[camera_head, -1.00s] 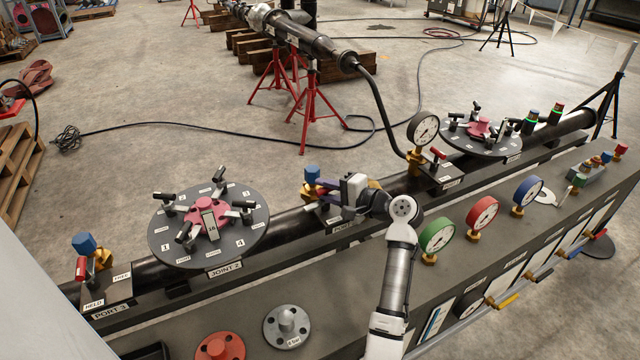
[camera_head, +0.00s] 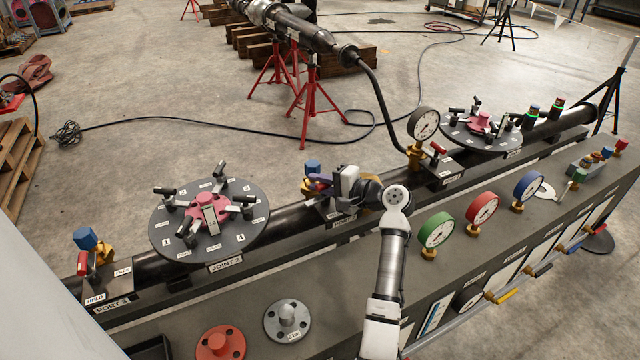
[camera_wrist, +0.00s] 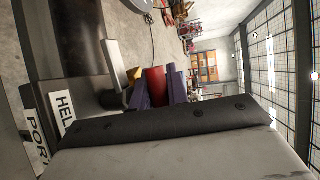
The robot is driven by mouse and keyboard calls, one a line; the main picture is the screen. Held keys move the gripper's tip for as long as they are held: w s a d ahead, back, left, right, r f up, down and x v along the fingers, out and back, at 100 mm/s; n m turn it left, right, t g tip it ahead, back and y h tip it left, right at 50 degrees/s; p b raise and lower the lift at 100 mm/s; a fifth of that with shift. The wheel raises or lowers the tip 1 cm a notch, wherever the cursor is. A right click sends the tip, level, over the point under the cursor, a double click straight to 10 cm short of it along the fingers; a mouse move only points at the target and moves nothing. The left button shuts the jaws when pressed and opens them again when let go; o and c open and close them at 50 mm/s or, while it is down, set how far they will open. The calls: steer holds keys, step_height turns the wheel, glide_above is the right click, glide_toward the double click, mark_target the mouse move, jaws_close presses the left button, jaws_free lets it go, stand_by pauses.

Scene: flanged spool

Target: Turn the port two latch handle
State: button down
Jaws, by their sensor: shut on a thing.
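The port two latch handle is red and shows in the wrist view (camera_wrist: 156,86) between the purple fingers of my gripper (camera_wrist: 156,90). My gripper is shut on it. In the head view my gripper (camera_head: 322,181) is at port two, beside its blue cap (camera_head: 312,166) and brass fitting. The handle is mostly hidden there by the fingers and wrist. The PORT 2 label (camera_head: 345,223) is partly visible below. In the wrist view a HELD label (camera_wrist: 65,112) and a cut-off PORT label (camera_wrist: 37,140) lie at the left.
The joint 2 disc (camera_head: 250,238) with its clamps stands left of port two on the dark pipe. Port three (camera_head: 100,280) is at far left. A brass-based white gauge (camera_head: 424,123) stands to the right. Green (camera_head: 436,231), red (camera_head: 482,208) and blue (camera_head: 528,187) gauges stand along the bench.

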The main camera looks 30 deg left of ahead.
steer(key=shift+n+g, duration=0.3)
steer(key=shift+g, duration=0.1)
steer(key=c, duration=1.6)
jaws_free()
steer(key=shift+c, duration=0.2)
steer(key=d+r+b, duration=0.2)
steer(key=d+b, duration=0.1)
steer(key=d, duration=1)
steer(key=shift+w+d+r, duration=0.25)
steer(key=shift+w+d, duration=0.05)
steer(key=shift+w, duration=0.05)
